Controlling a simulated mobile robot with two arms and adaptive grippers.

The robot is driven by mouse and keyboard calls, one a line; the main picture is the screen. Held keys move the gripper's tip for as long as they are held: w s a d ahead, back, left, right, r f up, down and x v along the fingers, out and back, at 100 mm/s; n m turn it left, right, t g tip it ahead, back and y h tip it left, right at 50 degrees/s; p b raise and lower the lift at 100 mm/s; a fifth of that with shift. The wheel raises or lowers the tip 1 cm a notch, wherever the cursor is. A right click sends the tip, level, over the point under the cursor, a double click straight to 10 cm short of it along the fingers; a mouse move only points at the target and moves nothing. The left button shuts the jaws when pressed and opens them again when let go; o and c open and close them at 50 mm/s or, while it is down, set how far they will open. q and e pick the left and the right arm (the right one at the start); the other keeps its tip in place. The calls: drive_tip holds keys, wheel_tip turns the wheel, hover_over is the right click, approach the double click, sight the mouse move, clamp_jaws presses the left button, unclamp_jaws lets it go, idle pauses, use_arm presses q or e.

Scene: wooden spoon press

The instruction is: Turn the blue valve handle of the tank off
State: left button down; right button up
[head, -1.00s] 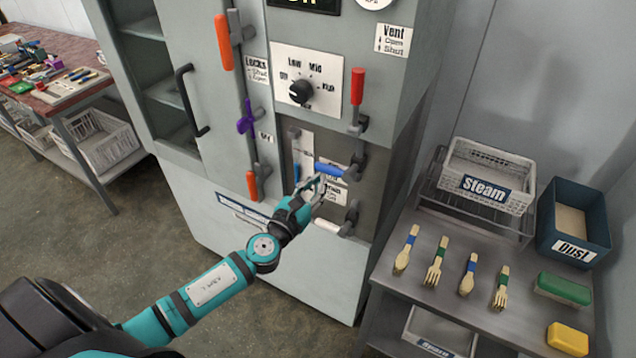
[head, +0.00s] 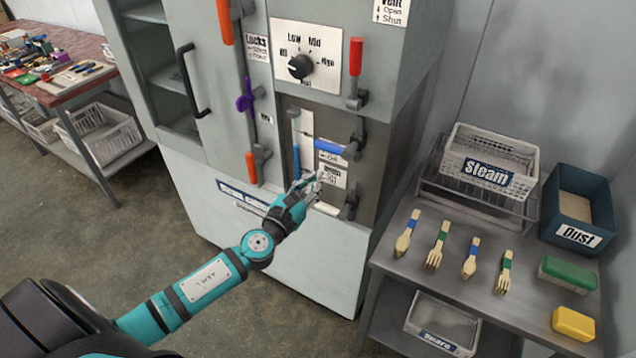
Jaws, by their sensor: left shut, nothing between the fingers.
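A blue lever handle (head: 329,147) lies roughly level, pointing left from its grey pivot on the cabinet's recessed panel. A second blue handle (head: 296,160) hangs upright at the panel's left side. I cannot tell from the labels which one belongs to the tank. My left gripper (head: 305,183) is shut and empty, in front of the panel. It appears below the level blue handle and just under the upright one's lower end. Whether it touches either is unclear. A white handle (head: 326,208) is partly hidden behind the gripper. My right gripper is out of view.
A red handle (head: 355,57) stands upright above the panel, beside a black knob (head: 300,67). Orange handles (head: 251,168) and a purple one (head: 246,94) line the door at left. A shelf with a Steam basket (head: 488,165) and wooden cutlery stands at right.

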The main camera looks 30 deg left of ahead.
use_arm(q)
drive_tip(key=s+b, duration=0.2)
drive_tip(key=s, duration=0.6)
drive_tip(key=shift+s+a, duration=0.15)
drive_tip(key=shift+a, duration=0.25)
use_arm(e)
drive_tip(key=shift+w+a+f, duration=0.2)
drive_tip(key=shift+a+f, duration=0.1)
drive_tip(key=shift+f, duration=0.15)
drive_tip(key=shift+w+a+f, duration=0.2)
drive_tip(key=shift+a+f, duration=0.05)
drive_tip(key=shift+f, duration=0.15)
use_arm(q)
drive_tip(key=shift+f, duration=0.15)
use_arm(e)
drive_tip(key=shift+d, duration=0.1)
